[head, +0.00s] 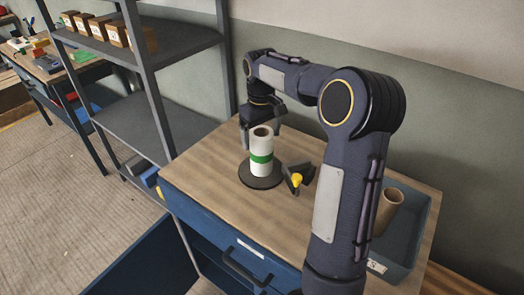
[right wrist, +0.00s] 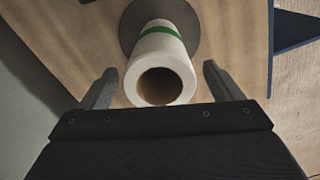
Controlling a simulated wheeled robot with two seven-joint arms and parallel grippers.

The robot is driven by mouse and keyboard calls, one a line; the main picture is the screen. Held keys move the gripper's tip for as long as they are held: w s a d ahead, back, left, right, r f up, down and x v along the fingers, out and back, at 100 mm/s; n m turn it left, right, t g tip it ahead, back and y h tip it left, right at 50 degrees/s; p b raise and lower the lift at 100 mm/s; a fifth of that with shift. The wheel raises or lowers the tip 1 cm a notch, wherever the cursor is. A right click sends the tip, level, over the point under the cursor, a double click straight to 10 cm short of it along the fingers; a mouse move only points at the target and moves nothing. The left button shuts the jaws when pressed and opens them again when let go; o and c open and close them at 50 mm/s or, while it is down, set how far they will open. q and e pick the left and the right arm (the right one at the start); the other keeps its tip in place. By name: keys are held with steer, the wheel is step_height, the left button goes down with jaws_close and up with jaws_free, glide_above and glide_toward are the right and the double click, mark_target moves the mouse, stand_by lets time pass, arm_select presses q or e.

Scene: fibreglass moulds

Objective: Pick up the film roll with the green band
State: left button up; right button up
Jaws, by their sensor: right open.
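The film roll with the green band (head: 261,152) stands upright on a dark round base (head: 246,179) on the wooden worktop. It is white with a brown hollow core, and it also shows end-on in the right wrist view (right wrist: 160,72). My right gripper (head: 262,125) is open at the far side of the roll's upper part. In the right wrist view its two fingers (right wrist: 158,88) stand apart, one on each side of the roll's near end, with a gap on both sides. My left gripper is not in view.
A dark tool with a yellow part (head: 296,180) lies just right of the base. A blue-grey bin (head: 408,240) with a brown tube (head: 388,211) stands at the worktop's right. Grey shelving (head: 150,110) with small boxes rises at the left. An open blue drawer (head: 150,260) juts out below.

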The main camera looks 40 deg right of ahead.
step_height(320, 180, down, 4)
steer(key=shift+w+r, duration=0.1)
steer(key=shift+r, duration=0.15)
steer(key=c, duration=1.4)
steer(key=shift+r, duration=0.1)
